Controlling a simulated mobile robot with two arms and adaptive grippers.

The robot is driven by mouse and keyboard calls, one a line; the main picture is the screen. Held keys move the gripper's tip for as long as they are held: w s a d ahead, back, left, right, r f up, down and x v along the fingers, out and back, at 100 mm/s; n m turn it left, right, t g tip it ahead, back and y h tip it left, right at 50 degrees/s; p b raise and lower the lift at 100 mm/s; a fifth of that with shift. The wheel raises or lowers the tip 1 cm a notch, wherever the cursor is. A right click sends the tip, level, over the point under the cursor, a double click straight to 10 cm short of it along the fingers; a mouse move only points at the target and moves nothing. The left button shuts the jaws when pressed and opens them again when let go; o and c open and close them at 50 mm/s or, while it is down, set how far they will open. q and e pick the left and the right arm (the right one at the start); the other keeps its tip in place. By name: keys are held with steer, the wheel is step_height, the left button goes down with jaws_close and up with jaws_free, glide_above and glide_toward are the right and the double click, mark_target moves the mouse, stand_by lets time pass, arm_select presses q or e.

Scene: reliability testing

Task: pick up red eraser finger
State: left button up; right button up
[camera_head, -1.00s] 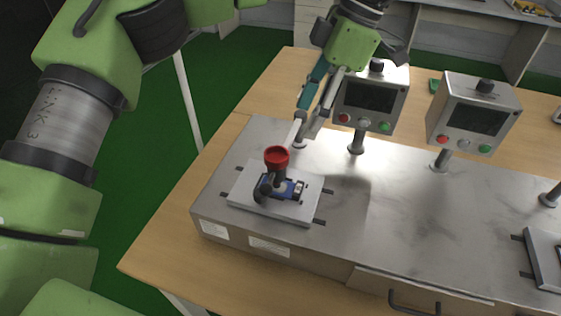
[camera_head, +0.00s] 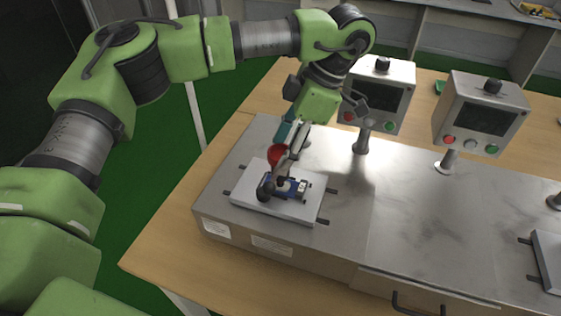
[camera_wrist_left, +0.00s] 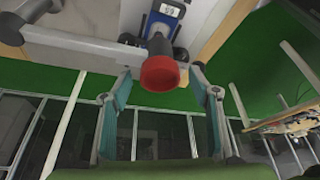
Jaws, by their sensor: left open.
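The red eraser finger (camera_head: 277,156) stands on a blue and black device (camera_head: 285,187) on a light square plate. Its red round cup end also shows in the left wrist view (camera_wrist_left: 160,75), with a dark stem behind it. My left gripper (camera_head: 287,152) is at the red cup and partly hides it in the head view. In the left wrist view its two teal-padded fingers (camera_wrist_left: 160,88) are open, one on each side of the red cup, with a gap on both sides. My right gripper does not show.
The light plate (camera_head: 248,192) lies on a steel test bench (camera_head: 310,242). Two control boxes (camera_head: 378,92) (camera_head: 480,115) on posts stand behind and to the right. A second plate (camera_head: 547,262) is at the right edge. The bench between is clear.

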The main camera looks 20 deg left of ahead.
arm_select(q)
steer(key=shift+s+a+f, duration=0.15)
steer(key=shift+a+f, duration=0.15)
steer(key=shift+f, duration=0.3)
steer(key=c, duration=1.2)
step_height(320, 180, up, 10)
steer(key=shift+r, duration=0.1)
steer(key=shift+f, duration=0.2)
